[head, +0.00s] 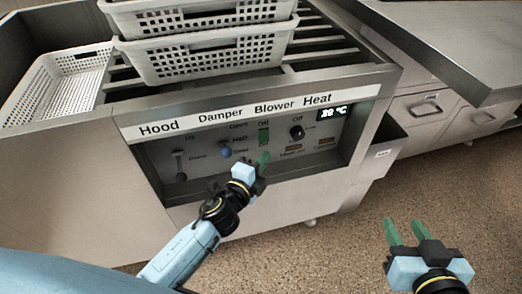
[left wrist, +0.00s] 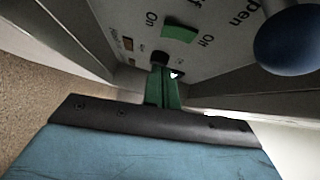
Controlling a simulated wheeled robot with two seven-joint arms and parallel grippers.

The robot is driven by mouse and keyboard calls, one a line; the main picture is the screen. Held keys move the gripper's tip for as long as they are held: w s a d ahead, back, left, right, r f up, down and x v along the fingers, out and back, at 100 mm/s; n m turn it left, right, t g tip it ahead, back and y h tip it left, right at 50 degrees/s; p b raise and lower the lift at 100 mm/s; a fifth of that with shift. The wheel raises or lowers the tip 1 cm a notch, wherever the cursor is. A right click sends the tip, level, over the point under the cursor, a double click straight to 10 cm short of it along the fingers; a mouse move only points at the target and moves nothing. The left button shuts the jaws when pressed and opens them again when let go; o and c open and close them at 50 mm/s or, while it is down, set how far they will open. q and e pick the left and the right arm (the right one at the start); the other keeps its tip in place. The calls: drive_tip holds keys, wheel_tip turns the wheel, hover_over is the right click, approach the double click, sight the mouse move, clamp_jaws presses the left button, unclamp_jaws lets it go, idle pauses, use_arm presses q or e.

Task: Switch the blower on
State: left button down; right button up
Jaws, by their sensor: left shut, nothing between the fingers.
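The blower switch (head: 264,135) is a small green rocker under the "Blower" label on the grey control panel (head: 205,165). It also shows in the left wrist view as a green block (left wrist: 180,32) between the "On" and "Off" marks. My left gripper (head: 263,158) is shut and empty, with its green fingertips just below the switch in the head view. In the left wrist view its closed fingers (left wrist: 162,85) point at the panel, apart from the switch in the picture. I cannot tell whether they touch the panel. My right gripper (head: 404,232) is open and empty over the floor.
A blue damper knob (head: 226,149) and a hood lever (head: 180,165) are left of the switch. A black heat knob (head: 297,132) and a lit display (head: 334,112) are right of it. White perforated baskets (head: 200,60) stack above. The panel is recessed with raised edges.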

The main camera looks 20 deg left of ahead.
sight(268, 140)
use_arm(q)
drive_tip(key=shift+w+a+f+b, duration=0.15)
drive_tip(key=shift+w+a, duration=0.2)
drive_tip(key=shift+w, duration=0.35)
drive_tip(key=shift+w+a+f+b, duration=0.15)
drive_tip(key=shift+w+a, duration=0.15)
drive_tip(key=shift+w, duration=0.45)
drive_tip(key=shift+w+a+b, duration=0.15)
drive_tip(key=shift+w+a, duration=0.2)
drive_tip(key=shift+w, duration=0.35)
use_arm(e)
drive_tip(key=shift+w+a+r+t+y, duration=0.25)
drive_tip(key=shift+r+t, duration=0.3)
drive_tip(key=shift+r, duration=0.25)
drive_tip(key=shift+w+a+r+t+y, duration=0.2)
drive_tip(key=shift+r+t, duration=0.3)
drive_tip(key=shift+r, duration=0.25)
drive_tip(key=shift+w+a+r+t+y, duration=0.25)
drive_tip(key=shift+r+t, duration=0.3)
drive_tip(key=shift+r, duration=0.25)
